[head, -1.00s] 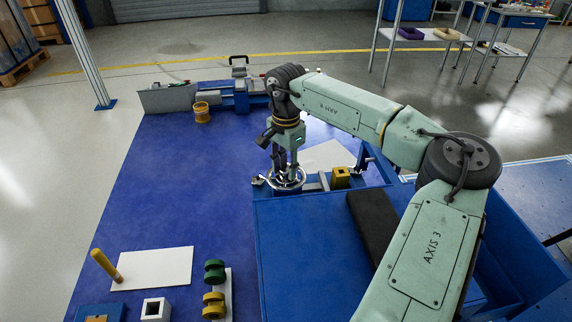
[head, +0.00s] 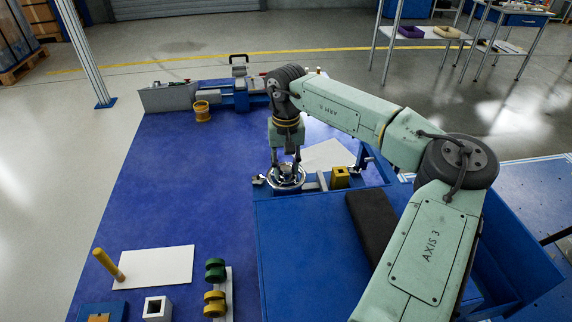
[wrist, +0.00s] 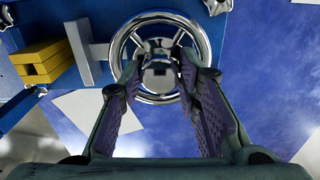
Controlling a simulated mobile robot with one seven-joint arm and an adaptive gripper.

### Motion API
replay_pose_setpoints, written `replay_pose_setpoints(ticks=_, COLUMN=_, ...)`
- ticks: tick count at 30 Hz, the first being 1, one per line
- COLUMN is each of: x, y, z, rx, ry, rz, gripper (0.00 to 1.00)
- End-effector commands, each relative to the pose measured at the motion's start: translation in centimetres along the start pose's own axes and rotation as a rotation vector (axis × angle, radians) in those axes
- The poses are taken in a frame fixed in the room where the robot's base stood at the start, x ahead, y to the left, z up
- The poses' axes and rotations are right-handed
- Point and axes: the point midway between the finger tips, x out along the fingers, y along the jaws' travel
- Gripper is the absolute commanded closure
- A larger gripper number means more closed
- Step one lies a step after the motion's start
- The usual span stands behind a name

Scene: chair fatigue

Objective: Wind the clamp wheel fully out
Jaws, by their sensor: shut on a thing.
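The clamp wheel (head: 299,183) is a shiny chrome ring with spokes and a hub, at the front left corner of the blue bench fixture. It also shows in the wrist view (wrist: 160,17). My gripper (head: 286,168) points down over the wheel's middle. In the wrist view its two purple-padded fingers (wrist: 158,74) reach inside the rim and are shut on the chrome hub, one on each side. The fingertips hide part of the hub and spokes. A grey plate (wrist: 82,50) and a yellow block (wrist: 38,62) sit beside the wheel; the yellow block (head: 340,179) is right of it in the head view.
A black pad (head: 375,221) lies on the blue bench near my arm. A yellow ring (head: 202,112) and a grey-blue vise (head: 240,95) stand at the back. Green and yellow rollers (head: 215,271) and a white block (head: 157,308) are front left. The blue mat's middle is clear.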

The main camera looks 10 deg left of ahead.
Motion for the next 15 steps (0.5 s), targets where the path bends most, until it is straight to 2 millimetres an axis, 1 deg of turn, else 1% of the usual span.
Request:
replay_pose_setpoints(ticks=6, x=-0.1, y=0.05, z=-0.07, rx=-0.156, ry=0.003, rz=0.001, gripper=0.97)
replay_pose_setpoints(ticks=15, x=-0.1, y=0.05, z=-0.1, rx=-0.283, ry=0.004, rz=0.001, gripper=0.97)
